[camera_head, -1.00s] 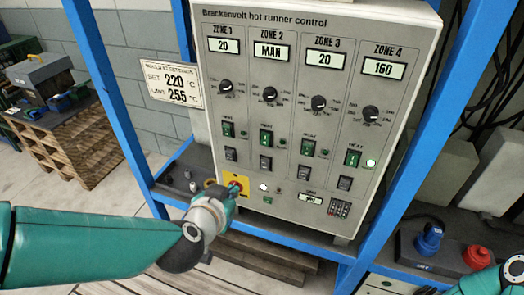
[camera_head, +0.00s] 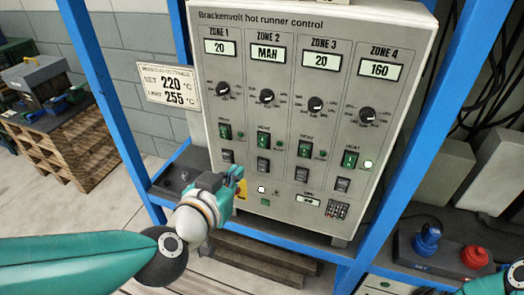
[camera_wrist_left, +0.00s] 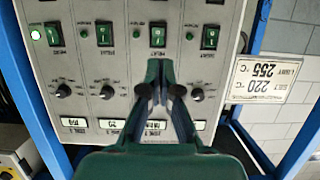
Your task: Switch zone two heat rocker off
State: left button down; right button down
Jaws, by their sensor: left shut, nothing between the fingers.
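The Brackenvolt control panel (camera_head: 290,60) stands upright, with ZONE 1 to ZONE 4 columns from left to right. The green zone two heat rocker (camera_head: 263,137) sits below the zone two knob, under a display reading MAN. In the left wrist view the panel is upside down, and the zone two rocker (camera_wrist_left: 157,36) lies just beyond my fingertips. My left gripper (camera_head: 238,173) is shut and empty, low and left of that rocker in the head view. It also shows in the left wrist view (camera_wrist_left: 160,68). Contact with the panel cannot be told. My right gripper is out of view.
Similar heat rockers for zone one (camera_head: 225,131), zone three (camera_head: 305,148) and zone four (camera_head: 350,159) flank it. The zone four lamp (camera_head: 368,164) glows white. Blue frame posts (camera_head: 419,125) stand either side. A temperature sign (camera_head: 171,84) hangs left.

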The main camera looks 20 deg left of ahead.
pick_arm(q)
jog(key=p, duration=0.1)
send_near(258, 152)
jog(key=w, duration=0.1)
jog(key=w+d, duration=0.1)
jog(key=w, duration=0.3)
jog(key=shift+w+d+r, duration=0.15)
jog(key=shift+d+r, duration=0.15)
jog(key=shift+r, duration=0.1)
jog(key=shift+f, duration=0.15)
jog(key=f+b, duration=0.1)
jog(key=b, duration=0.2)
jog(key=shift+w+t, duration=0.15)
jog(key=shift+t, duration=0.15)
jog(key=shift+r+p, duration=0.3)
jog(key=shift+r, duration=0.2)
